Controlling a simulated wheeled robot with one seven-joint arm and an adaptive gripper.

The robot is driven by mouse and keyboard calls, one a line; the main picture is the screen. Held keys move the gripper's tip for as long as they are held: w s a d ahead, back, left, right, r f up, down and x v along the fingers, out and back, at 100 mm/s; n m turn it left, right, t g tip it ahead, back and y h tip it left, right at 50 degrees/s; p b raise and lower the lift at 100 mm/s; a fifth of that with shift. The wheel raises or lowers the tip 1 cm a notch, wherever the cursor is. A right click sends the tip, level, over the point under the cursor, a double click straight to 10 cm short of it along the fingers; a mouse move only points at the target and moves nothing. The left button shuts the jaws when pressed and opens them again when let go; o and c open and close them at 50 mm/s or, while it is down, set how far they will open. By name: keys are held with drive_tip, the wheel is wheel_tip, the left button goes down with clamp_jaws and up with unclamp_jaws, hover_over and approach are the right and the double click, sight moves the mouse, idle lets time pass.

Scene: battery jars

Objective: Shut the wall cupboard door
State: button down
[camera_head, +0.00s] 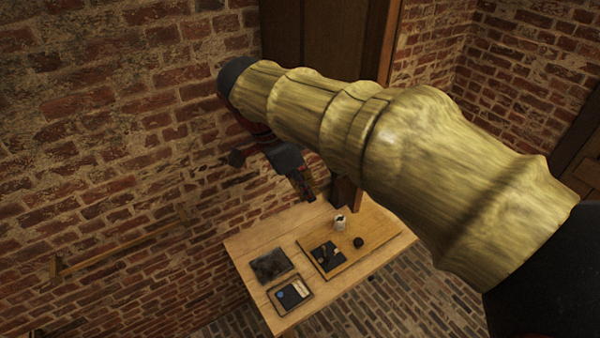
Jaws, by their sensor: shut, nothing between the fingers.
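The dark brown wooden wall cupboard (335,40) is at the top middle, against the brick wall. My yellow arm crosses in front of it and hides much of it. A lighter brown upright edge (384,45) runs along its right side. I cannot tell how far the door stands open, nor which panel is the door. My gripper (308,196) hangs below the far end of the arm, left of the cupboard's dark lower part (346,192). It is shut and empty. I cannot tell whether it touches the wood.
Below is a light wooden table (250,242) with a tray (378,250), a white cup (340,223), a small dark round thing (358,242), a dark slab (271,265) and a framed card (291,295). A wooden rail (120,247) is on the left wall. Brick floor (400,305) is clear at lower right.

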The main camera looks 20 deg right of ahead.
drive_tip(key=d, duration=0.2)
drive_tip(key=d+f+p, duration=0.1)
drive_tip(key=d, duration=0.1)
drive_tip(key=shift+d+f, duration=0.15)
drive_tip(key=shift+d, duration=0.1)
drive_tip(key=shift+d, duration=0.15)
